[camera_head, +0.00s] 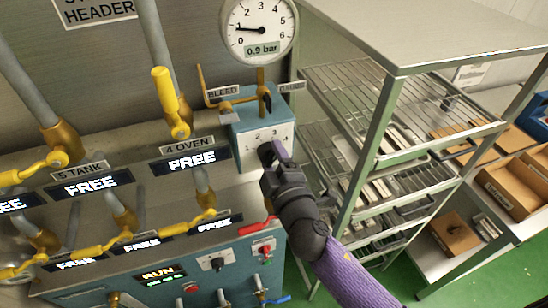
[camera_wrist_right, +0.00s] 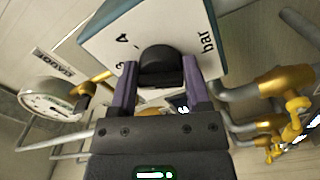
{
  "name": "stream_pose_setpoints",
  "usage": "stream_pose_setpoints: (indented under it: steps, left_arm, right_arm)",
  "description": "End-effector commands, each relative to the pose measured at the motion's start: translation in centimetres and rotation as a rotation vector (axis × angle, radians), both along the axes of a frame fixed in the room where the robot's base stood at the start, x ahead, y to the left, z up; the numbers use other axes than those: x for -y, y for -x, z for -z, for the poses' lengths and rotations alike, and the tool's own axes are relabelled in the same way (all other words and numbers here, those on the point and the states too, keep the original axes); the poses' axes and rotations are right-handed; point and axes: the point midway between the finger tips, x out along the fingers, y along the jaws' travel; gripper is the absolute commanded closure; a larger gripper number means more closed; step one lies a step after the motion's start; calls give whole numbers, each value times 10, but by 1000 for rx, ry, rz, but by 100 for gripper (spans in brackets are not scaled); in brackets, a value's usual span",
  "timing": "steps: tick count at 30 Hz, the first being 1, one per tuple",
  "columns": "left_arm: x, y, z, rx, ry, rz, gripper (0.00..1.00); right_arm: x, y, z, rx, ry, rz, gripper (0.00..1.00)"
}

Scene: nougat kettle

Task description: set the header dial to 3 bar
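The header dial is a black knob (camera_wrist_right: 161,64) on a white plate (camera_head: 252,150) marked with numbers and "bar", on the front of a blue box. My right gripper (camera_head: 270,153) reaches the plate from below right and hides most of the knob in the head view. In the wrist view, its purple fingers (camera_wrist_right: 160,82) are on both sides of the knob and appear to touch it. The pointer's exact setting is hidden. The round gauge (camera_head: 258,25) above reads 0.9 bar, and it also shows in the wrist view (camera_wrist_right: 48,100). My left gripper is not in view.
A yellow lever (camera_head: 165,90) and several "FREE" displays (camera_head: 192,161) are at left. A steel wire-shelf rack (camera_head: 375,115) stands close on the right. A red lever (camera_head: 255,227) is below.

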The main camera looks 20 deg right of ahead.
Motion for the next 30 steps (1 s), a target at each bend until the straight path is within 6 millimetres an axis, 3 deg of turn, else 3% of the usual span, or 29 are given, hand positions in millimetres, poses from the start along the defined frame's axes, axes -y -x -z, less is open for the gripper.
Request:
stream_pose_setpoints:
  steps: [1, 4, 14, 24, 30]
  left_arm:
    - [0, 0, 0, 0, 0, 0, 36]
    - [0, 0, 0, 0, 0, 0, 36]
    - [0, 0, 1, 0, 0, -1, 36]
    - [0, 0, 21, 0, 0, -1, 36]
    - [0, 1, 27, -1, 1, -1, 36]
  right_arm:
    - [0, 0, 0, 0, 0, 0, 27]
    - [0, 0, 0, 0, 0, 0, 6]
    - [0, 4, 1, -1, 0, 1, 5]
    - [3, 77, 4, -4, -3, 1, 5]
    - [4, 99, 2, -1, 0, 0, 5]
